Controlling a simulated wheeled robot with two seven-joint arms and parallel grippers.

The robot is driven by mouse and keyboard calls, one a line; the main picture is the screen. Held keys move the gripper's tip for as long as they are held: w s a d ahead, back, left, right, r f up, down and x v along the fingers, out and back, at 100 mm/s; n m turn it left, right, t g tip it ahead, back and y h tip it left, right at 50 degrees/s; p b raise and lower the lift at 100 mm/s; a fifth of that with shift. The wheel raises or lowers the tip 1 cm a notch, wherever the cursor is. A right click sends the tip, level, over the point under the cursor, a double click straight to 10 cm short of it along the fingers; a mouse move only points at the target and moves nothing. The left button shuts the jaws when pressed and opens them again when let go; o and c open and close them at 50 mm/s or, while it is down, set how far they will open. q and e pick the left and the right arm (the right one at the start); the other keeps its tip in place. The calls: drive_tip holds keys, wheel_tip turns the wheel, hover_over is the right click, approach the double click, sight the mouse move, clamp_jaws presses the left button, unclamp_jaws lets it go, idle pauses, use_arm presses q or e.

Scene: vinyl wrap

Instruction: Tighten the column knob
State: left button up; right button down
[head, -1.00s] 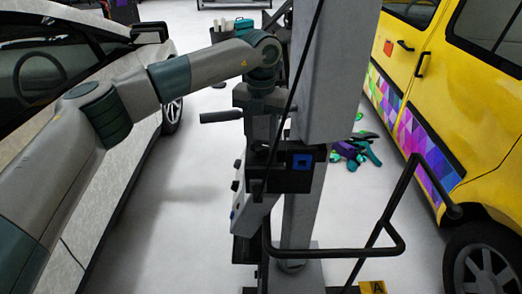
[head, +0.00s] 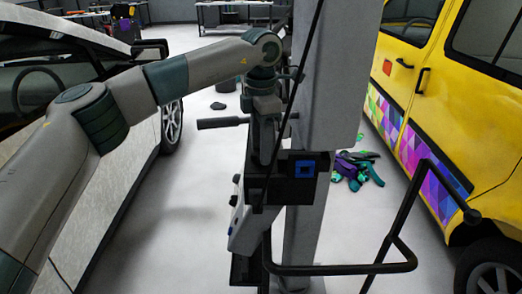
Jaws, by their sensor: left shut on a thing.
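The grey column (head: 335,80) stands upright in the middle of the head view. A black block with a blue square (head: 304,169) is on it at mid-height. My left arm comes in from the left, and its wrist bends down beside the column. My left gripper (head: 264,155) points down at the column's left side, by the black block, and is shut on the column knob. The knob itself is hidden behind the gripper and dark parts. A dark bar handle (head: 222,122) sticks out left there. My right gripper is not in view.
A silver car (head: 120,170) stands close on the left and a yellow van (head: 455,110) with coloured patches on the right. A black tube frame (head: 340,269) juts out low in front. Purple and green pieces (head: 357,170) lie on the floor behind the column. Workbenches (head: 235,14) stand far back.

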use_arm(q)
drive_tip(key=m, duration=0.2)
drive_tip(key=shift+m, duration=0.3)
drive_tip(key=shift+r+m+b, duration=0.1)
drive_tip(key=shift+m+b, duration=0.2)
drive_tip(key=shift+m, duration=0.5)
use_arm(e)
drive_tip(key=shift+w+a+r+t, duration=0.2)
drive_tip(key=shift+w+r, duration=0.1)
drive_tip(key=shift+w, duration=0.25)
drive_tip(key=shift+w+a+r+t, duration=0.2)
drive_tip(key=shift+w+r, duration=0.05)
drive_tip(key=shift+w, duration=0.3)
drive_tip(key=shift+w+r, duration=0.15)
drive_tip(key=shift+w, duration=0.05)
use_arm(q)
drive_tip(key=o, duration=1.1)
drive_tip(key=shift+c, duration=0.2)
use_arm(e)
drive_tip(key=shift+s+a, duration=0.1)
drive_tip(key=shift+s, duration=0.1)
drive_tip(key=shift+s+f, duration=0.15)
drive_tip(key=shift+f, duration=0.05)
use_arm(q)
drive_tip(key=shift+r, duration=0.1)
